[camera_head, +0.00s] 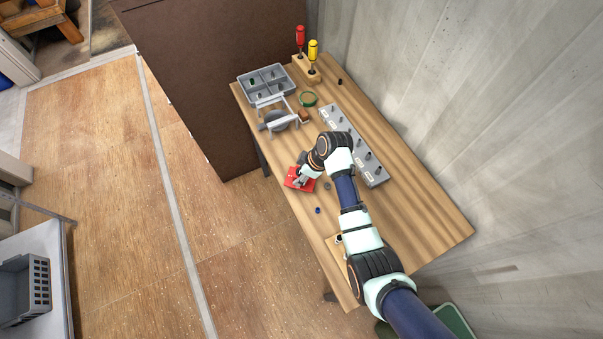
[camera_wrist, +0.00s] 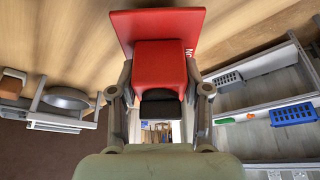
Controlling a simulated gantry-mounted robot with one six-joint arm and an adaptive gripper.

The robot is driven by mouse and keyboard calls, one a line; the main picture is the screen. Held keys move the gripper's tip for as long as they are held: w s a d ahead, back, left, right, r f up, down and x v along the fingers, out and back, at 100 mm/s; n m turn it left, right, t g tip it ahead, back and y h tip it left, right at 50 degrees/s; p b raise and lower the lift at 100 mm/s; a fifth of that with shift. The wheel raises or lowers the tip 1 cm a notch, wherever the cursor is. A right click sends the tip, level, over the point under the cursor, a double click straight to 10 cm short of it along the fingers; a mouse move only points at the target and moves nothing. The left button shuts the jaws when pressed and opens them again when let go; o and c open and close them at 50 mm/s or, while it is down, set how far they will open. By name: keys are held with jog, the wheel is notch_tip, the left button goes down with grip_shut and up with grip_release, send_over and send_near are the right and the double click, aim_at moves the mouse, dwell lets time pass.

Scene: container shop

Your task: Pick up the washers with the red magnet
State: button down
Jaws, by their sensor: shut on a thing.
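The red magnet is a flat red plate with a smaller red block on it, and it shows in the wrist view (camera_wrist: 160,62) and the head view (camera_head: 293,182). My gripper (camera_wrist: 158,92) is shut on the red block, with one finger on each side. In the head view my gripper (camera_head: 301,179) is at the table's left edge with the magnet. A small grey ring, likely a washer (camera_head: 327,186), lies to its right. A small dark blue piece (camera_head: 318,210) lies nearer the front. Whether any washers cling to the magnet cannot be seen.
On the wooden table (camera_head: 430,225) are a grey compartment tray (camera_head: 242,84), a metal frame with a grey disc (camera_head: 277,121), a green ring (camera_head: 308,99), a long grey peg board (camera_head: 376,176) and red and yellow-handled tools (camera_head: 313,50). A brown panel (camera_head: 200,90) stands behind.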

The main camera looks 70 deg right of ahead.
jog(key=shift+r, duration=0.15)
notch_tip(320, 180, up, 12)
jog(key=p, duration=1.1)
jog(key=shift+p, duration=0.35)
